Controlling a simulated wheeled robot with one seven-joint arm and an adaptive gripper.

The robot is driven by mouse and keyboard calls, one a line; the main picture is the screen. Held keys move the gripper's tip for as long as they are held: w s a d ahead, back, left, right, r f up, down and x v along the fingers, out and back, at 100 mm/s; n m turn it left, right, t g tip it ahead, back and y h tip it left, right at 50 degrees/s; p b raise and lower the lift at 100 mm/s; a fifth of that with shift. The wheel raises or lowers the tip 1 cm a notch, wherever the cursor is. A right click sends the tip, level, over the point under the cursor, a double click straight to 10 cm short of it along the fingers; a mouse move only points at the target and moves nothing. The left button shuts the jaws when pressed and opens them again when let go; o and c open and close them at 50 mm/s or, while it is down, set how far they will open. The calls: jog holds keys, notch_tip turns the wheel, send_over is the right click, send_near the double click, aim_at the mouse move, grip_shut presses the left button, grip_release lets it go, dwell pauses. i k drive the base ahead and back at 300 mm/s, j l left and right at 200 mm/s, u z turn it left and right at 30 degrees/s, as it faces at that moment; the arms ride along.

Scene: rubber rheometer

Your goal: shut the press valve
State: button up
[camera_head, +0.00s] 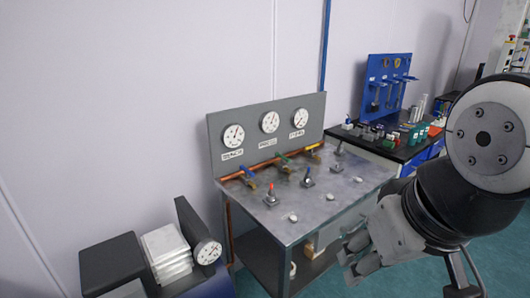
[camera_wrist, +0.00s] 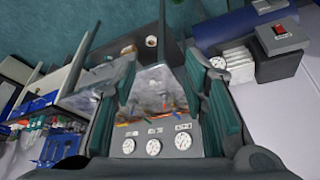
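A grey steel bench carries an upright panel (camera_head: 250,122) with three round gauges. The labels under the gauges are too small to read, so I cannot tell which valve is the press valve. My gripper (camera_head: 350,257) is right of and in front of the bench, apart from the valves. In the wrist view my gripper (camera_wrist: 161,72) is open and empty, with the bench beyond its fingers.
The bench top (camera_head: 330,215) holds a red-tipped lever (camera_head: 270,196), a blue-tipped lever (camera_head: 308,179), a grey lever (camera_head: 338,152) and white knobs. A dark table with a blue tool board (camera_head: 388,80) stands behind right. White stacked blocks (camera_head: 168,252) are at lower left.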

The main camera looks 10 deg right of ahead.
aim_at(283, 158)
jog(key=z, duration=0.15)
jog(key=i+j+z, duration=0.1)
jog(key=i+j, duration=0.15)
jog(key=i, duration=0.2)
jog(key=i+j, duration=0.3)
jog(key=i+z, duration=0.05)
jog(key=i, duration=0.1)
